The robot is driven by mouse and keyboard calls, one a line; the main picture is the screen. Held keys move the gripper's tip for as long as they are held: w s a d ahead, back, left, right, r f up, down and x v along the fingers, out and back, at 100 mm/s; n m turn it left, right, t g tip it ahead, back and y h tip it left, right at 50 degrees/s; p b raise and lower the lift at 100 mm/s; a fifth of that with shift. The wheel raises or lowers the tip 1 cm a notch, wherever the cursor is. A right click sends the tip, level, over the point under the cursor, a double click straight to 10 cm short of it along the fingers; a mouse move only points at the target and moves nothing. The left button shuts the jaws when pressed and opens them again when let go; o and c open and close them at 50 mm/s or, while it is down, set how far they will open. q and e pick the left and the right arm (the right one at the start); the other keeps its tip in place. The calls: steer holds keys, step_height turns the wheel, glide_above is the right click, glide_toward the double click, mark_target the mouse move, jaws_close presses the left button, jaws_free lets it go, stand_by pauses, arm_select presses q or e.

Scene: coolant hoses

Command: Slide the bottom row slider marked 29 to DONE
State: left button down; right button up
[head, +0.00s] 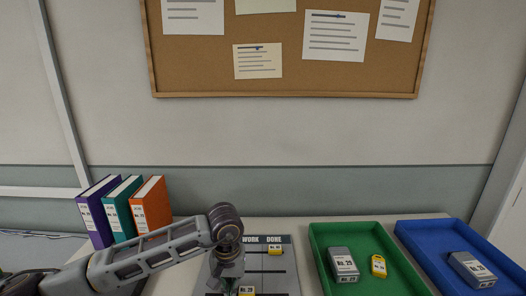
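A grey slider board (290,268) headed WORK and DONE lies on the table at the bottom centre, cut off by the picture's lower edge. A yellow slider (275,250) sits in an upper row under DONE. A lower yellow slider (246,291) whose label looks like No. 29 shows at the bottom edge, left of the DONE column. My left gripper (230,288) points down over the board, just left of this lower slider. Its fingertips are small and partly cut off, so I cannot tell its opening or any contact. My arm hides the board's left part. My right gripper is out of view.
A green tray (316,250) right of the board holds a grey No. 29 block (343,265) and a yellow tagged piece (378,266). A blue tray (416,246) holds another grey block (471,269). Binders (122,208) stand at the left behind my arm.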

mark_target(251, 289)
arm_select(q)
steer(key=shift+d+b, duration=0.35)
steer(key=shift+d, duration=0.65)
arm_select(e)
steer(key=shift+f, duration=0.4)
arm_select(q)
steer(key=shift+d+b, duration=0.7)
steer(key=shift+d, duration=1)
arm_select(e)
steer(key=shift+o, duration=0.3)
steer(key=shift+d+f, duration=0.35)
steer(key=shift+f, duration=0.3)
arm_select(q)
steer(key=shift+d, duration=0.65)
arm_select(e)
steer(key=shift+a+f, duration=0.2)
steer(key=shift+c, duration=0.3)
arm_select(q)
steer(key=shift+a+b, duration=0.65)
steer(key=shift+a, duration=0.05)
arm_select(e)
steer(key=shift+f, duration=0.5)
arm_select(q)
steer(key=shift+r, duration=0.2)
steer(key=shift+r+p, duration=1.2)
steer(key=shift+r, duration=2.65)
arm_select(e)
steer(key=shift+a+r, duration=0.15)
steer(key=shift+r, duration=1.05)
